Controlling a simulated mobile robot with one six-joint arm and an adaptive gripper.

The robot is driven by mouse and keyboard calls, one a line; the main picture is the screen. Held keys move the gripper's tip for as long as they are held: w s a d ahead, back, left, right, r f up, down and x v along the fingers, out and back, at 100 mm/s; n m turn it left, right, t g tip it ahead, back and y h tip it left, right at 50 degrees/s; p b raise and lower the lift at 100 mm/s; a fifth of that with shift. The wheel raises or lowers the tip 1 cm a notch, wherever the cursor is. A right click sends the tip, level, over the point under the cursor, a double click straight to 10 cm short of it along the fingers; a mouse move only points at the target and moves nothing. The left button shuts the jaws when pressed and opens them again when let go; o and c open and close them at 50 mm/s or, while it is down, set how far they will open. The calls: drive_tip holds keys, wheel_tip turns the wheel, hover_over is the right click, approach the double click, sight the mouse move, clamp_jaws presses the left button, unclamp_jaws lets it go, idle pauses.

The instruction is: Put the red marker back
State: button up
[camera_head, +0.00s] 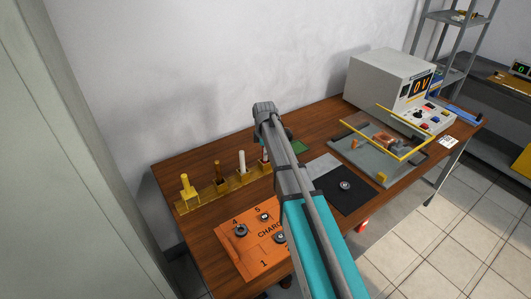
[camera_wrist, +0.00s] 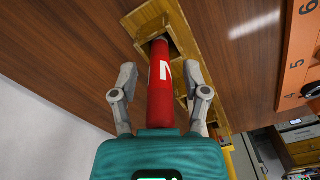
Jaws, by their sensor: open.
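The red marker (camera_wrist: 160,85) has a white mark on its side. In the wrist view its far end sits in a square socket of the yellow-brown rack (camera_wrist: 185,45). My gripper (camera_wrist: 158,92) is open, with one finger on each side of the marker and visible gaps between. In the head view the rack (camera_head: 205,196) stands along the wall side of the table, and a small part of the red marker (camera_head: 264,155) shows beside my arm. My arm hides most of the gripper there.
A yellow piece (camera_head: 188,187), a brown one (camera_head: 219,172) and a white one (camera_head: 242,162) stand in the rack. An orange numbered board (camera_head: 240,262) lies in front. A black mat (camera_head: 352,198), a grey tray (camera_head: 365,165) and a white instrument (camera_head: 385,75) are to the right.

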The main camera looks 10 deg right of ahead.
drive_tip(key=shift+r, duration=0.1)
wheel_tip(320, 180, up, 12)
drive_tip(key=p, duration=1.2)
idle(0.3)
idle(0.6)
drive_tip(key=s+m, duration=1.7)
drive_tip(key=s, duration=0.9)
drive_tip(key=shift+s+d, duration=0.2)
drive_tip(key=shift+d, duration=0.05)
